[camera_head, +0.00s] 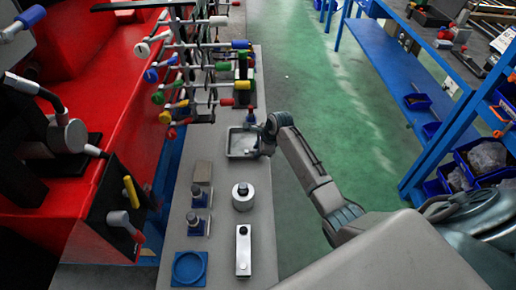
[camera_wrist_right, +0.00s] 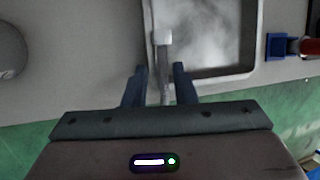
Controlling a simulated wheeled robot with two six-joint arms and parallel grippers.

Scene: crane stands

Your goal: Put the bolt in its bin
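In the right wrist view, a grey bolt (camera_wrist_right: 164,40) with a pale blocky head lies at the near left side of a metal tray (camera_wrist_right: 251,40). Its shaft runs back between the two blue fingers of my right gripper (camera_wrist_right: 160,86). The fingers stand apart, with a gap visible beside the shaft. In the head view my right gripper (camera_head: 266,133) is at the right edge of the same tray (camera_head: 231,149), on the grey bench. The bolt is too small to make out there. I cannot tell which container is the bolt's bin. My left gripper is not in view.
The bench (camera_head: 219,235) also holds a metal cylinder (camera_head: 243,197), a white block (camera_head: 243,252), a blue ring base (camera_head: 189,268) and small blue-based stands (camera_head: 197,197). A rack with coloured handles (camera_head: 201,85) rises behind. Blue bins (camera_head: 473,170) line the right shelves.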

